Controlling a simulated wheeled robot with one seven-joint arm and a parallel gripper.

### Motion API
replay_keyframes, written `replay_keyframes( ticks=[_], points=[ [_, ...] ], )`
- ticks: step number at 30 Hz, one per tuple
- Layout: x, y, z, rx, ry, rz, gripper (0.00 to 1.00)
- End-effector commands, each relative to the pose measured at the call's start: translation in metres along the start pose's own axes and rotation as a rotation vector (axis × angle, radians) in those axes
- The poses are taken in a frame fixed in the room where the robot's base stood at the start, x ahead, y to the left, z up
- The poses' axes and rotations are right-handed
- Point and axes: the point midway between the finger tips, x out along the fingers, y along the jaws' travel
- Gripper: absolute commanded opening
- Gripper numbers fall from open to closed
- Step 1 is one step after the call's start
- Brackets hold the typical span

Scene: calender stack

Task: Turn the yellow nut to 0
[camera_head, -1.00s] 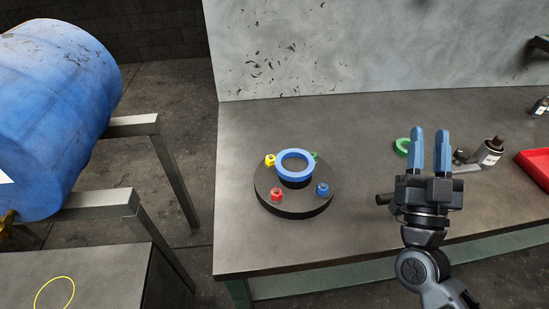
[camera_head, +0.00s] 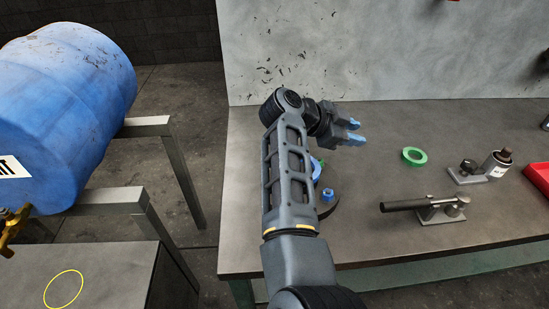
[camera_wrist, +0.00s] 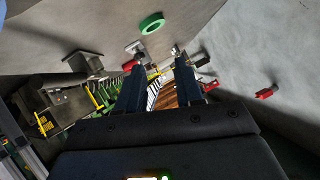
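The yellow nut is hidden behind my arm in the head view. Its round dark base (camera_head: 330,207) shows only at its right edge, with a blue nut (camera_head: 327,195) on it. A bit of the blue ring (camera_head: 317,170) shows beside my arm. My gripper (camera_head: 355,132) is above and behind the base, pointing right, with its two blue fingers apart and nothing between them. In the wrist view my gripper (camera_wrist: 158,85) also shows its fingers spread and empty, facing along the bench and not at the base.
A green ring (camera_head: 414,157) lies on the bench (camera_head: 380,245). A blue barrel (camera_head: 65,115) is at the left. The wall is close behind my gripper.

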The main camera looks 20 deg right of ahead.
Motion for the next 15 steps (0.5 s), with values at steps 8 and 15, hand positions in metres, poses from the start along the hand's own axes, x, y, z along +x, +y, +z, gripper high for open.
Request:
replay_keyframes(
  ticks=[8,15],
  points=[
    [-0.127,-0.011,0.089,-0.215,-0.485,0.149,0.36],
    [-0.182,-0.011,0.113,-0.315,-0.661,0.174,0.36]
  ],
)
